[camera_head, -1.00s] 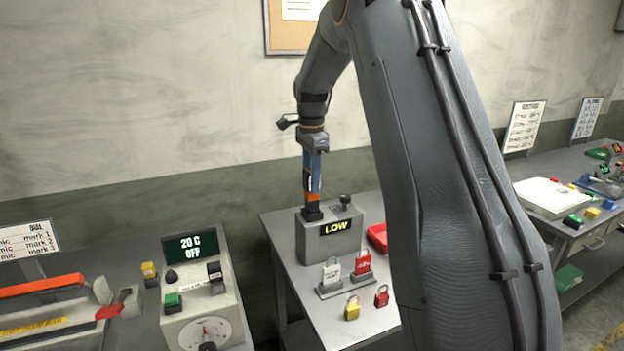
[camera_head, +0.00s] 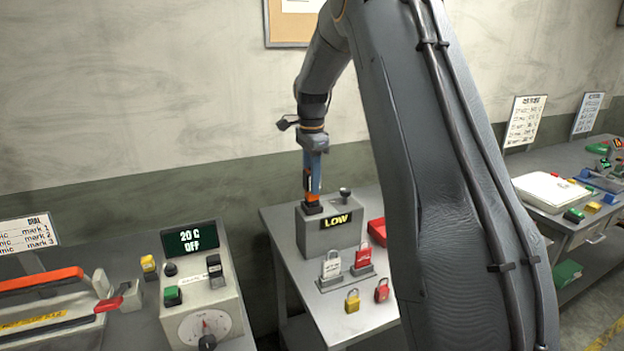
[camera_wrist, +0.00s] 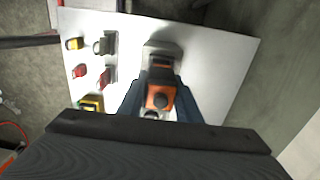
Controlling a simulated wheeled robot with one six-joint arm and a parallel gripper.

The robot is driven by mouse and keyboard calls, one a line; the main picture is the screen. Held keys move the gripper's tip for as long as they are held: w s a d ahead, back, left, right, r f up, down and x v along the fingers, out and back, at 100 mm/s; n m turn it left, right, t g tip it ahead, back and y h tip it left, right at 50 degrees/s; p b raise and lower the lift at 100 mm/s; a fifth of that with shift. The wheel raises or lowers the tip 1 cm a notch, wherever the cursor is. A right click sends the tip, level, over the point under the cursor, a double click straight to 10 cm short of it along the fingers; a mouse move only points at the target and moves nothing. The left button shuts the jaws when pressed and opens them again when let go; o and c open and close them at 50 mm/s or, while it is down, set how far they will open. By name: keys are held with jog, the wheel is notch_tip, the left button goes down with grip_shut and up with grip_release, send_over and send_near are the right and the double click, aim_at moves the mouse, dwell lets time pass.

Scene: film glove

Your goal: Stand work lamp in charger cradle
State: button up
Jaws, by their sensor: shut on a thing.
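The work lamp (camera_head: 308,184) is orange and black. It is upright in my gripper (camera_head: 313,172), whose blue fingers are shut on it from both sides. The lamp's dark lower end is at the left part of the top of a grey box (camera_head: 318,235) with a yellow "LOW" display, which looks like the charger cradle. I cannot tell whether the lamp is seated or only touching. In the wrist view the lamp's orange and black end (camera_wrist: 160,94) shows between the fingers, with a grey block (camera_wrist: 163,50) beyond it.
A dark knob (camera_head: 345,193) stands on the box to the right of the lamp. A red tray (camera_head: 377,231) is at the right. A dial unit (camera_head: 203,300) stands on the left bench.

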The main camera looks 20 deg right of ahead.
jog(key=shift+f, duration=0.15)
jog(key=o, duration=1.3)
jog(key=shift+c, duration=0.2)
jog(key=shift+r+b, duration=1.6)
jog(key=shift+r, duration=2.3)
